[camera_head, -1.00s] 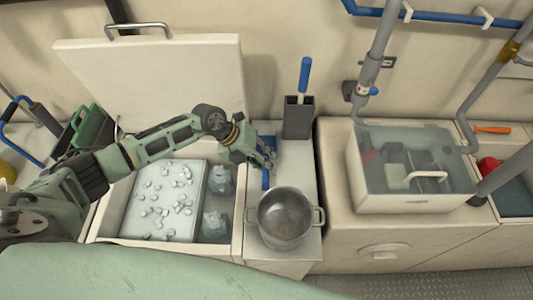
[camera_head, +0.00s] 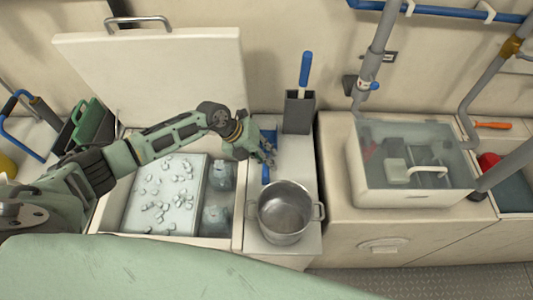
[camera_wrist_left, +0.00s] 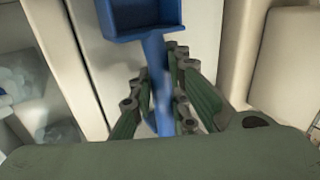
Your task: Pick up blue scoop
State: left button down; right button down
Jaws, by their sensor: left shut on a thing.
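The blue scoop (camera_head: 266,173) is at the narrow white counter strip between the ice bin and the wall-side holder. In the left wrist view its tray-like head (camera_wrist_left: 145,17) is at the top and its handle (camera_wrist_left: 160,85) runs down between the fingers. My left gripper (camera_head: 266,152) is shut on the scoop's handle; the fingers (camera_wrist_left: 162,100) lie on both sides of it in the wrist view. I cannot tell whether the scoop still touches the counter. My right gripper is not in view.
A metal pot (camera_head: 285,212) stands just in front of the scoop. A grey holder (camera_head: 298,113) with a blue-handled tool stands behind. The open bin (camera_head: 235,236) with ice lies left, its lid (camera_head: 160,80) raised. A clear-topped box (camera_head: 415,200) stands right.

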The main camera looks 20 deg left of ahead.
aim_at(265, 152)
pick_arm(q)
jog(key=shift+r, duration=0.15)
jog(key=shift+r, duration=0.2)
notch_tip(265, 152, up, 3)
jog(key=shift+s+a+f+b, duration=0.1)
jog(key=shift+a+b, duration=0.05)
jog(key=shift+b, duration=0.3)
jog(key=s+a+b, duration=0.1)
jog(key=s+a, duration=0.3)
jog(key=s, duration=0.4)
jog(key=s+a+b, duration=0.1)
jog(key=s+a, duration=0.3)
jog(key=s, duration=0.3)
jog(key=shift+s, duration=0.35)
jog(key=shift+a, duration=0.1)
